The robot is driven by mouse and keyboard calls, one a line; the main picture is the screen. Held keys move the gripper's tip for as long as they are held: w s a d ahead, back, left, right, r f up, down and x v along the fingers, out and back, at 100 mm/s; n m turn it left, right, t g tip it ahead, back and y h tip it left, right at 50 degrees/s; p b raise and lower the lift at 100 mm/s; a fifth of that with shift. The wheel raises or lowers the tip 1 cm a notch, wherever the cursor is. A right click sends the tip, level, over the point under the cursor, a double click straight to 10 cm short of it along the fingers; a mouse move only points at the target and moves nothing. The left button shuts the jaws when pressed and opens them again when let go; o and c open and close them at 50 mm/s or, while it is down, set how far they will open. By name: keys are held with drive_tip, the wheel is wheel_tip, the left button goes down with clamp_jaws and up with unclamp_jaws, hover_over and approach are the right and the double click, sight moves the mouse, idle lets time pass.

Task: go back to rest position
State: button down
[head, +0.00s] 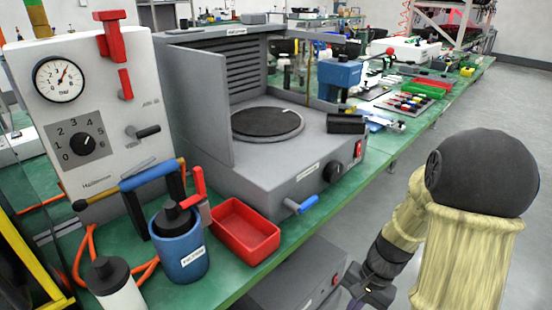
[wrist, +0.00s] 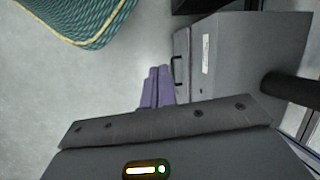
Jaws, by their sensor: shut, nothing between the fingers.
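My gripper shows in the wrist view (wrist: 157,88) as two purple fingers side by side, shut and empty. They point past a grey box (wrist: 225,60) with a dark handle, with grey floor to their left. In the head view my arm hangs at the right, in front of the green bench (head: 405,140) and over the aisle. The gripper end is low by the bench's front edge and its fingertips cannot be made out there.
On the bench stand a white gauge panel (head: 95,110), a grey open-fronted machine (head: 290,165), a red tray (head: 243,230) and a blue canister (head: 180,250). A grey box (head: 300,280) sits below the bench edge. Floor (head: 480,110) to the right is clear.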

wheel_tip(320, 180, up, 47)
drive_tip(key=s+a+n+t+h+p, duration=0.1)
drive_tip(key=n+p, duration=0.6)
drive_tip(key=p, duration=3.2)
drive_tip(key=a+t+h, duration=0.1)
drive_tip(key=t+h, duration=0.1)
drive_tip(key=t, duration=0.1)
drive_tip(key=shift+s+a+f, duration=0.2)
drive_tip(key=shift+s+a, duration=0.05)
drive_tip(key=shift+a, duration=0.05)
drive_tip(key=shift+f, duration=0.1)
